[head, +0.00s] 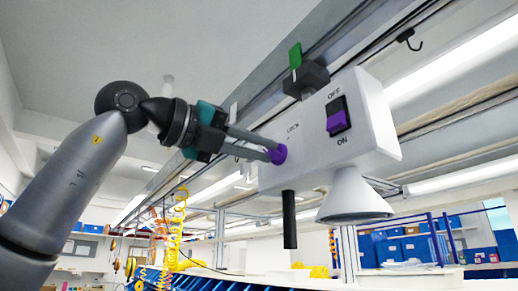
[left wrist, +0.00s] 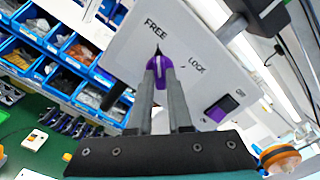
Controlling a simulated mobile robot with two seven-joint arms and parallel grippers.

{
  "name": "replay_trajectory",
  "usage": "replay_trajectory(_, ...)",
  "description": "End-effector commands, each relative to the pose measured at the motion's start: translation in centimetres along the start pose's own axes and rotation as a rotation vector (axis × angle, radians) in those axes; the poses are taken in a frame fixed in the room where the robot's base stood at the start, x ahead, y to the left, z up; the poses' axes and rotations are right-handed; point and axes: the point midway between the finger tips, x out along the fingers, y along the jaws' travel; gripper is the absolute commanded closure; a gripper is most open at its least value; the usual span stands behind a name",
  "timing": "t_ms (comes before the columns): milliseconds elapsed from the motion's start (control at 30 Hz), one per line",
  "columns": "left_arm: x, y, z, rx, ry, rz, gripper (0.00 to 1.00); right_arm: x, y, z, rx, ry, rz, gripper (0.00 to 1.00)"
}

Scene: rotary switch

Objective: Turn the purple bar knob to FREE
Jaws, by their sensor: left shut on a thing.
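The purple bar knob (head: 278,154) is on the left face of a white box (head: 300,175) hanging from an overhead rail. My left gripper (head: 268,152) reaches it from the left, its two fingers closed on the knob. In the left wrist view, the purple knob (left wrist: 160,68) sits between the fingertips (left wrist: 161,76). A small dark tip at its upper end points up the picture, close to the FREE lettering (left wrist: 156,29). The LOCK lettering (left wrist: 196,66) is to the right. The fingers partly hide the knob. My right gripper is not in view.
The box has a purple ON/OFF rocker (head: 337,117), a white lamp cone (head: 354,195) and a black rod (head: 289,220) below. A green tab (head: 295,56) stands on its mount. Blue bins (left wrist: 60,78) line the background.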

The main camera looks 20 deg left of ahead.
Motion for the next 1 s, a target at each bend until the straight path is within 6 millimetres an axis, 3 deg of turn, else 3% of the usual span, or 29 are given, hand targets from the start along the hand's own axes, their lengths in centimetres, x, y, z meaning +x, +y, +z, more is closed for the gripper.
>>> replay_trajectory(500, -0.05, -0.06, 0.09, -0.02, -0.003, -0.002, 1.0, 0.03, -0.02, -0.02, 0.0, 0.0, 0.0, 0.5)
replay_trajectory(533, -0.05, -0.07, 0.09, -0.019, -0.003, -0.002, 0.79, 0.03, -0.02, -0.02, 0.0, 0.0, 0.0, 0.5)
replay_trajectory(767, -0.03, -0.04, 0.05, -0.018, -0.001, -0.001, 0.54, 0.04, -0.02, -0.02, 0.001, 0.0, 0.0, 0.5)
replay_trajectory(1000, -0.03, -0.01, 0.03, -0.017, -0.001, -0.001, 0.53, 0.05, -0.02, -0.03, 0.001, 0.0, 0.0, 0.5)
